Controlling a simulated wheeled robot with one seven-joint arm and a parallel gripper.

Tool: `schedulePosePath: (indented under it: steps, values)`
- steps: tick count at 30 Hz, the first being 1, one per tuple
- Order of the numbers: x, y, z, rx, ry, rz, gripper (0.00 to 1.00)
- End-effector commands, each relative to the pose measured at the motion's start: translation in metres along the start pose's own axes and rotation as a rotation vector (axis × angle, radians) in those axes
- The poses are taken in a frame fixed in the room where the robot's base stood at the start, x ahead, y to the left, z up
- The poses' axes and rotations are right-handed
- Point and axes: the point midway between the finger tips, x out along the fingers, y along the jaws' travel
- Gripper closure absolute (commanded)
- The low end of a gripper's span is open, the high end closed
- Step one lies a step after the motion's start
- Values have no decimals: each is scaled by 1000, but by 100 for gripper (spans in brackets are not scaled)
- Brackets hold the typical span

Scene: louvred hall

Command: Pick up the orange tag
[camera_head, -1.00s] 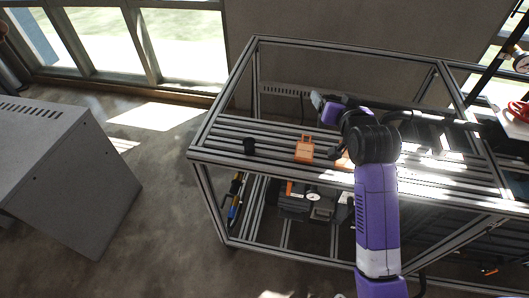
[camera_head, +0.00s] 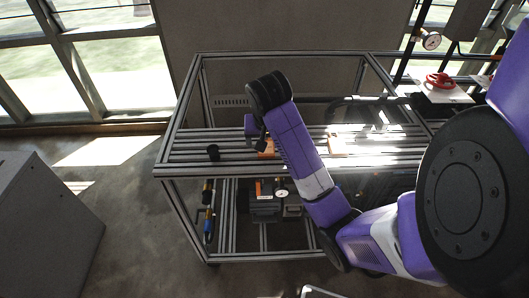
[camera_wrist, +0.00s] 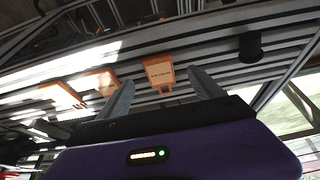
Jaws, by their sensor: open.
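An orange tag (camera_wrist: 158,70) with dark lettering and a loop handle lies on the slatted metal rack top. In the wrist view it lies between the two grey fingers of my gripper (camera_wrist: 162,80), which are spread apart and hold nothing. Its loop points toward my gripper. I cannot tell the height gap between the fingertips and the tag. In the head view the tag (camera_head: 266,148) is partly hidden by my arm, and the fingers are mostly hidden there.
A black cup-like cylinder (camera_head: 213,152) stands left of the tag, and it shows in the wrist view (camera_wrist: 250,46). Other orange pieces (camera_wrist: 64,95) lie on the slats to the other side. The rack's upper frame bars (camera_head: 280,54) surround the top.

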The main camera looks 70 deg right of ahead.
Motion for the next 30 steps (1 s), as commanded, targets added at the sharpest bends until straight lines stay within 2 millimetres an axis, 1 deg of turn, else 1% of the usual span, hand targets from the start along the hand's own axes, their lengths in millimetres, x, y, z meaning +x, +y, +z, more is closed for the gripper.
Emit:
schedulePosePath:
  steps: [1,5,12,14,17,23,24,26,27,29,30]
  values:
    - [6,0,1,0,1,0,24]
    - [15,1,-1,1,1,1,24]
    - [46,2,-3,0,-1,1,24]
    - [52,2,-3,0,0,1,24]
    - [56,1,-3,-1,1,0,24]
    - [56,1,-3,-2,2,-1,24]
    - [56,1,-3,-2,2,-1,31]
    - [56,1,-3,-2,2,-1,43]
    - [56,1,-3,-2,2,-1,51]
    - [56,1,-3,-2,2,-1,63]
    - [56,1,-3,-2,2,-1,71]
